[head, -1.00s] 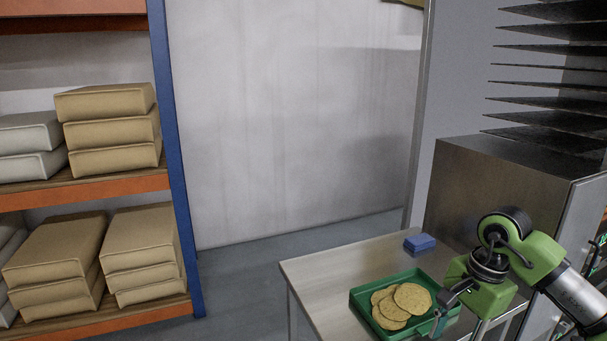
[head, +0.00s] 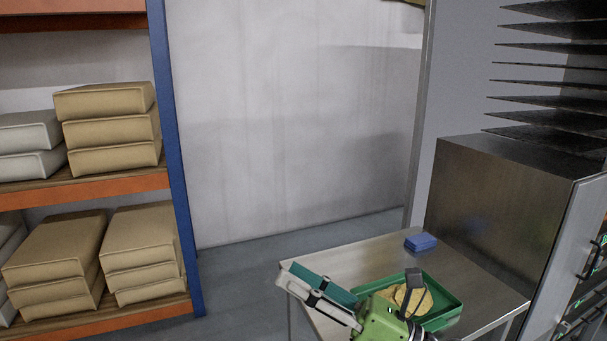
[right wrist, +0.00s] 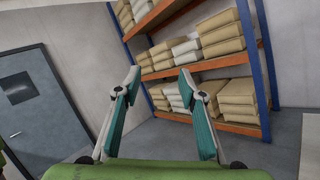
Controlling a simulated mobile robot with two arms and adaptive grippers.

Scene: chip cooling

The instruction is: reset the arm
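My right gripper (head: 290,273) is in the lower middle of the head view, over the left part of the table, with its fingers pointing left. In the right wrist view its two teal-padded fingers (right wrist: 160,80) stand apart with nothing between them. It is open and empty. My green wrist part covers some of the green tray (head: 445,310) and the round tan chips (head: 424,301) in it. My left gripper is in neither view.
The metal table (head: 360,250) holds a blue block (head: 420,242) near a steel cabinet (head: 500,205). Dark racks (head: 550,85) stand above the cabinet. A shelf with boxes (head: 110,130) is at left. A grey door (right wrist: 40,110) shows in the right wrist view.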

